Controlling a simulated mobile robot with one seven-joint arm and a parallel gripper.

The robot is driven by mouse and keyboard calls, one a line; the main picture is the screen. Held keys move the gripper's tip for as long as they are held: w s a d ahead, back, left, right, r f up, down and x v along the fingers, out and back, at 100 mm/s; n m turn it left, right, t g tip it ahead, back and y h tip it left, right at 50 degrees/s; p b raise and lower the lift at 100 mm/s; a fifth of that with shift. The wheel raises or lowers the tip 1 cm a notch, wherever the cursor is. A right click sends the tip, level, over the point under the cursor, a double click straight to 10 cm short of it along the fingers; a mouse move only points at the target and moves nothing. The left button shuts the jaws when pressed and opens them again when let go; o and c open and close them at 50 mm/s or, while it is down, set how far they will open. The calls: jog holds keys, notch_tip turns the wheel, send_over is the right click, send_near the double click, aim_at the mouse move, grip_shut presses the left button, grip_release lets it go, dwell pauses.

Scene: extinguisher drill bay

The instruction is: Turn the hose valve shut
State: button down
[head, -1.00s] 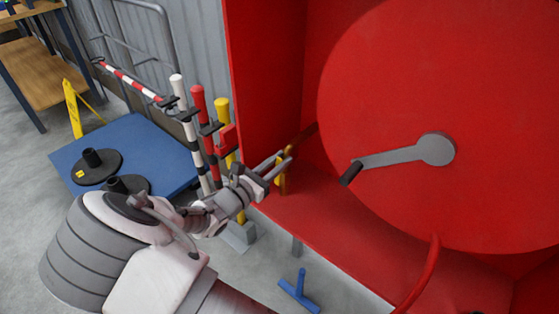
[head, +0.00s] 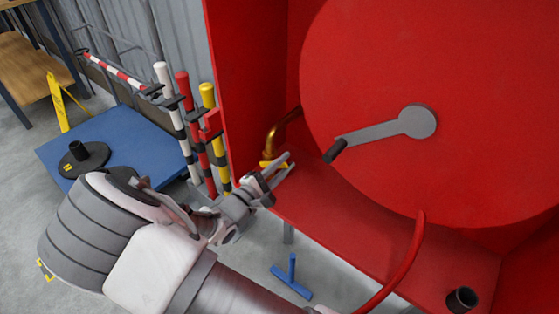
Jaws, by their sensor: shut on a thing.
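The hose valve is at the left inside the red reel cabinet, on a bent brass pipe (head: 276,136). Its yellow handle (head: 265,164) shows at the lower end of the pipe, lying roughly crosswise and partly hidden by my gripper. My gripper (head: 284,164) is at the valve, shut on the yellow handle, with its two grey fingers pointing up and right. The fingers hide how much of the handle is between them.
The big red hose reel (head: 430,60) with its grey crank (head: 375,133) is close to the right of my gripper. The red hose (head: 405,265) hangs below it.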

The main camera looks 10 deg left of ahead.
jog(key=f+m, duration=0.1)
jog(key=f+m+b, duration=0.2)
jog(key=shift+s+d, duration=0.25)
jog(key=shift+d, duration=0.15)
jog(key=shift+s+d+f+m+b, duration=0.1)
jog(key=shift+f+m+b, duration=0.35)
jog(key=shift+m+b, duration=0.35)
jog(key=shift+f+m+b, duration=0.4)
jog(key=shift+m+b, duration=0.2)
jog(key=shift+m, duration=0.4)
jog(key=c, duration=0.8)
grip_release()
jog(key=shift+o, duration=0.2)
jog(key=p+v, duration=0.3)
jog(key=v, duration=1.4)
jog(key=shift+p, duration=0.35)
jog(key=shift+s+r, duration=0.1)
